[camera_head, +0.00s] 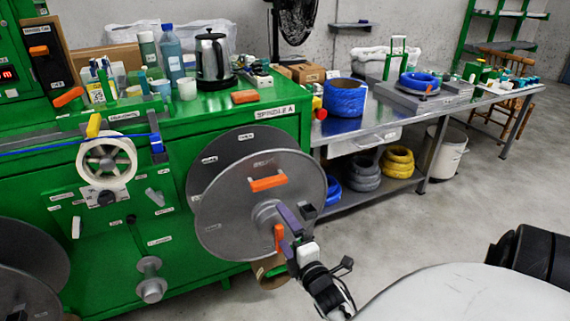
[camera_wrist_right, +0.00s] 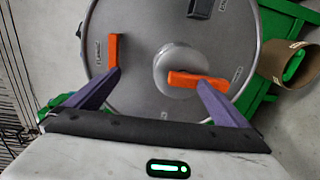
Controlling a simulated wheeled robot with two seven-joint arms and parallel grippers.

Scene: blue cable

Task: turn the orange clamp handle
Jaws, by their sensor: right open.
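The grey spindle disc (camera_head: 225,222) stands upright on the green machine's front. An orange handle (camera_head: 278,237) sits at the disc's hub, and it also shows in the right wrist view (camera_wrist_right: 190,79). A second orange handle (camera_head: 268,183) is fixed higher on the disc face and shows in the wrist view (camera_wrist_right: 113,50). My right gripper (camera_head: 289,234) is open in front of the disc, its purple fingers (camera_wrist_right: 155,90) pointing at the face. One finger tip overlaps the hub handle's end in the wrist view; contact cannot be told. My left gripper is out of view.
The green bench top (camera_head: 210,105) holds a kettle (camera_head: 213,60), bottles and an orange block. A metal table (camera_head: 420,108) with blue cable coils (camera_head: 345,97) stands to the right. A cardboard tube (camera_wrist_right: 287,64) is right of the disc.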

